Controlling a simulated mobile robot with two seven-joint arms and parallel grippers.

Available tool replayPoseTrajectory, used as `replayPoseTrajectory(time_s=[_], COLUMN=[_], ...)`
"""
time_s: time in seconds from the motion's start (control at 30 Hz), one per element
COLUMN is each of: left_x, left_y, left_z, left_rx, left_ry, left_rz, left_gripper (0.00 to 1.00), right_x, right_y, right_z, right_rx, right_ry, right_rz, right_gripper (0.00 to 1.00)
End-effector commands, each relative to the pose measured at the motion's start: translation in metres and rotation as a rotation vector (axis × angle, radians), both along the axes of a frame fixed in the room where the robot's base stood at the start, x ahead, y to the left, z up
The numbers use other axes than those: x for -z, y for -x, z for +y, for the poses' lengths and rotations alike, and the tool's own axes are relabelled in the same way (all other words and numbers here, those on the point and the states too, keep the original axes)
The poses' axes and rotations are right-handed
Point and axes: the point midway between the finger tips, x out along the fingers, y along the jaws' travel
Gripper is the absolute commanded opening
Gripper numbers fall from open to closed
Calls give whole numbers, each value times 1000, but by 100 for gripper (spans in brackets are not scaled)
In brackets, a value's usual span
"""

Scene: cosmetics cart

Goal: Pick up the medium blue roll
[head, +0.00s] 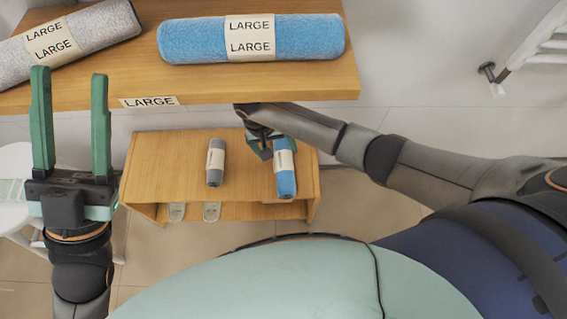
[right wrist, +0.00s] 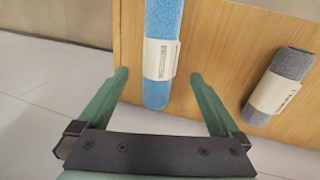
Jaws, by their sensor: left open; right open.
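The blue roll (head: 286,182) with a pale paper band lies on the lower wooden cart top, near its right end. The band's print is too small to read surely. In the right wrist view the blue roll (right wrist: 156,93) lies between the two green fingers of my right gripper (right wrist: 160,82), with a gap on each side. In the head view my right gripper (head: 273,148) is over the roll's far end, partly hidden by its own wrist. It is open. My left gripper (head: 70,74) is open and empty at the left, fingers pointing up the picture, away from the roll.
A grey roll (head: 216,162) lies left of the blue one; it also shows in the right wrist view (right wrist: 280,85). Large blue (head: 200,40) and large grey (head: 75,42) rolls lie on the higher shelf (head: 300,84). A white stool (head: 14,192) stands at the left.

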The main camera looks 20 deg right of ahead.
Motion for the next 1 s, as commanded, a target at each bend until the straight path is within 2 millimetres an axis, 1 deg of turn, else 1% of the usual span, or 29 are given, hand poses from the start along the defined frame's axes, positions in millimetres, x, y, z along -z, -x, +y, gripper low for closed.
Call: replayPoseTrajectory(time_s=[0.03,0.23,0.33,0.6,0.67,0.87,1.0], left_x=[7,11,18,45,47,45,45], left_y=[0,0,0,-2,-2,-2,-2], left_z=[0,-1,-1,-3,-4,-5,-5], left_rx=[5,11,16,32,31,34,34], left_ry=[3,8,12,21,16,11,11], left_rz=[2,8,12,35,35,35,35], left_gripper=[50,50,50,50,50,50,50], right_x=[9,18,27,64,66,65,65], right_y=[0,1,1,2,2,2,2], right_z=[-2,-4,-6,-16,-17,-17,-17], right_rx=[0,0,0,0,0,-1,-1], right_ry=[0,0,1,1,1,0,0], right_rz=[0,-1,0,0,-1,-1,-1], right_gripper=[100,100,100,100,100,100,85])
